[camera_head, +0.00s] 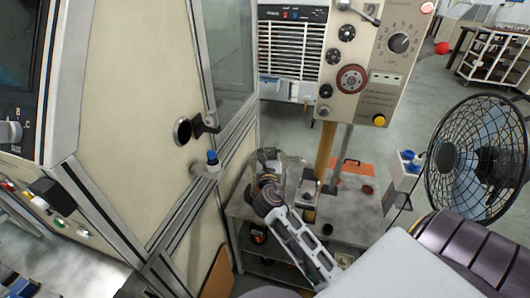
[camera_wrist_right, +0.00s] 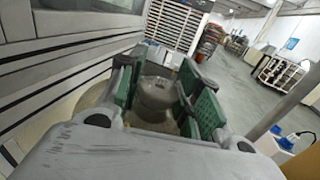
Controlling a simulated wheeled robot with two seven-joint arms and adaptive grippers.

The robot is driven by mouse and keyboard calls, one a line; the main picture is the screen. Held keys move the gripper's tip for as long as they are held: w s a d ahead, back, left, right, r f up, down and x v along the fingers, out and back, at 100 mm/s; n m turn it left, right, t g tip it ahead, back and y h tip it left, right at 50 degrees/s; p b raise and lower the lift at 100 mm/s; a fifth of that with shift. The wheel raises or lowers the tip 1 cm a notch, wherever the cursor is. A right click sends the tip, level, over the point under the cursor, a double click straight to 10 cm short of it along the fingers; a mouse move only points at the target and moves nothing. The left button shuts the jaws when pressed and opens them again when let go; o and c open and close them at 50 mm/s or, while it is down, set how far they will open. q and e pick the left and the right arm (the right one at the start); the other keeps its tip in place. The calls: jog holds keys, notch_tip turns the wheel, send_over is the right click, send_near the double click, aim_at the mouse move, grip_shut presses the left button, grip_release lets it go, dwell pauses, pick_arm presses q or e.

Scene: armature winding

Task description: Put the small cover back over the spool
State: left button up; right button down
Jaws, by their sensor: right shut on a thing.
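The small cover (camera_head: 291,172) looks clear and see-through, at the left end of a low metal cart in the head view. My right gripper (camera_head: 270,182) is at the cover. In the right wrist view its green-padded fingers (camera_wrist_right: 156,80) are shut on the cover, on either side of a grey rounded form (camera_wrist_right: 157,94). That form seems to be the spool, seen between the fingers. I cannot tell whether the cover is seated over it or held above. My left gripper is not in view.
A cream machine cabinet (camera_head: 130,130) stands close on the left. A control panel (camera_head: 370,60) rises on a post behind the cart top (camera_head: 345,210). A black fan (camera_head: 478,155) stands on the right. Open floor lies behind.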

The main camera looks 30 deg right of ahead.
dwell(0.4)
jog(key=shift+w+d+b, duration=1.05)
jog(key=shift+w+b, duration=0.45)
jog(key=shift+w, duration=2.7)
pick_arm(q)
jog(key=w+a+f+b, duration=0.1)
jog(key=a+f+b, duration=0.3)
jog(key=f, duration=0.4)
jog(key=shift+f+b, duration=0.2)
jog(key=shift+b, duration=0.6)
pick_arm(e)
notch_tip(320, 180, down, 11)
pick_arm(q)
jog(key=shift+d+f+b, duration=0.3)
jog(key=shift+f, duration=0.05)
pick_arm(e)
jog(key=shift+f, duration=0.45)
